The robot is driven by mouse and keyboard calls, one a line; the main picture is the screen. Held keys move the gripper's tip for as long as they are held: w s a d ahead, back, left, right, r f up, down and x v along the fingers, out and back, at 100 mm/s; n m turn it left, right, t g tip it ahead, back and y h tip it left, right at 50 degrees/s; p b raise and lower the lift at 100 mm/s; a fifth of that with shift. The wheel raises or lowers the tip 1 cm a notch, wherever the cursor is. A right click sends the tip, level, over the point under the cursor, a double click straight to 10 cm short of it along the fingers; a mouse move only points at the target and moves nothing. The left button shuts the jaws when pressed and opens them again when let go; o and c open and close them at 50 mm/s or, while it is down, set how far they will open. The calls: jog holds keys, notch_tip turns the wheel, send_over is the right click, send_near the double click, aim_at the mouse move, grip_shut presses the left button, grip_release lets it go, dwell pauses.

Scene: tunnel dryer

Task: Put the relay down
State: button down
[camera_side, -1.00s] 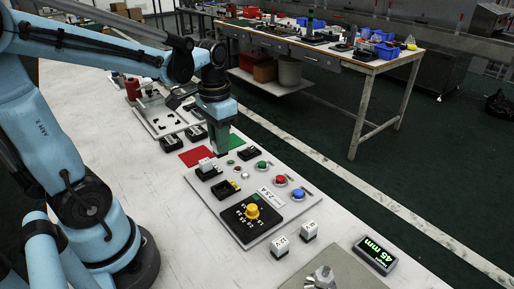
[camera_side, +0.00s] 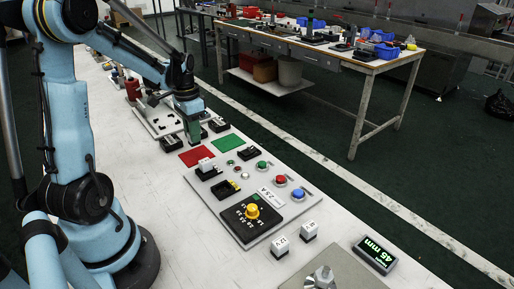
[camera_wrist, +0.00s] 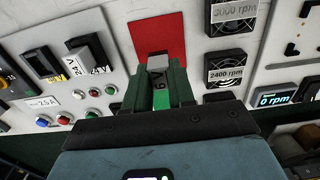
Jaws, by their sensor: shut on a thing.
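My gripper (camera_wrist: 160,88) is shut on a small block with a grey top and a green, lettered face, which I take to be the relay (camera_wrist: 158,62). In the side view my gripper (camera_side: 193,140) points down between two black fan units, behind the red square; the relay is hard to make out there. The red square (camera_wrist: 163,24) lies just beyond the relay in the wrist view. In the side view the red square (camera_side: 196,156) and the green square (camera_side: 228,143) both look bare. I cannot tell the relay's height above the table.
The control panel (camera_side: 222,208) carries black sockets, coloured buttons and a yellow knob (camera_side: 252,211). A fan labelled 2400 rpm (camera_wrist: 227,67) and another (camera_wrist: 231,17) stand right of the red square. Two white cubes (camera_side: 309,230) and a 45 mm display (camera_side: 375,254) are near the front.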

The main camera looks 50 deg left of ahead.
jog(key=shift+f, duration=1.95)
jog(key=shift+f, duration=0.15)
jog(key=c, duration=1)
grip_release()
jog(key=shift+o, duration=0.2)
